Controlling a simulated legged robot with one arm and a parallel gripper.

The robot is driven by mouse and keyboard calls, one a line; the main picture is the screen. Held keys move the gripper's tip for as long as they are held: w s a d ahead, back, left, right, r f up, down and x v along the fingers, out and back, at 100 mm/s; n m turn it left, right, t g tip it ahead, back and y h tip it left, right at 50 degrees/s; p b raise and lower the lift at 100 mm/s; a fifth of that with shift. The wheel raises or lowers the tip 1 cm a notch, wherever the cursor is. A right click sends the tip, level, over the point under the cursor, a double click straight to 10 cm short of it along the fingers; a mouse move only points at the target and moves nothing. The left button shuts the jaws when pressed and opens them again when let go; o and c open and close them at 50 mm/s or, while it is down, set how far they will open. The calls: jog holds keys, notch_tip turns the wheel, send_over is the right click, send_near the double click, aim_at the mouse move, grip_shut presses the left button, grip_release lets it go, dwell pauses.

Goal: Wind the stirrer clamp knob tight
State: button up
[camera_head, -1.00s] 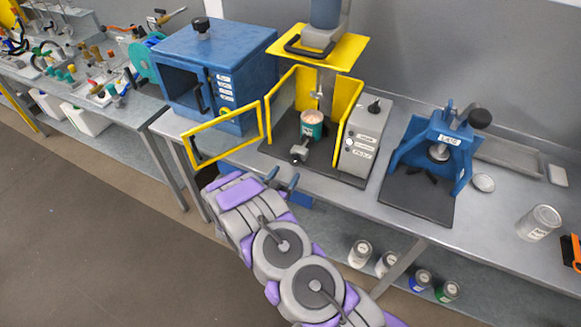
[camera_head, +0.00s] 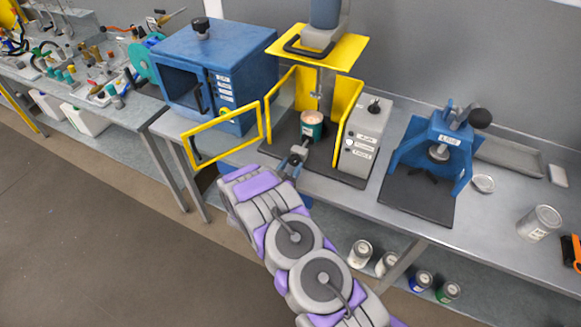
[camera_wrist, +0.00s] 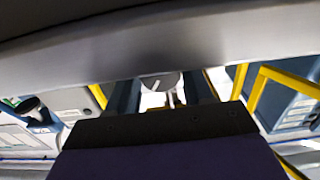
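The stirrer is a yellow-framed stand (camera_head: 351,100) with its guard swung open to the left. A green can (camera_head: 312,124) with pale contents stands upright on its dark base. The small grey clamp knob (camera_head: 299,150) is at the base's front, before the can. My gripper (camera_head: 293,164) is right at the knob, pointing at it from the front. The fingers are small and overlap there, so I cannot tell whether they touch or grip it. In the wrist view, close dark and grey parts fill most of the picture, and a small rounded grey part (camera_wrist: 160,82) shows between them.
The open yellow guard (camera_head: 228,137) stands left of my gripper. A grey control box (camera_head: 365,135) is right of the can. A blue oven-like box (camera_head: 215,70) stands left and a blue press (camera_head: 437,150) right. Cans (camera_head: 360,254) sit on the lower shelf.

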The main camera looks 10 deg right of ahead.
jog(key=c, duration=0.6)
jog(key=shift+o, duration=0.2)
jog(key=shift+a+m, duration=0.1)
jog(key=shift+m, duration=0.2)
jog(key=m+b, duration=0.3)
jog(key=m, duration=0.1)
jog(key=shift+f, duration=0.1)
jog(key=shift+m+b, duration=1.2)
jog(key=shift+m, duration=0.3)
jog(key=o, duration=1)
jog(key=shift+a, duration=0.1)
jog(key=shift+o, duration=0.2)
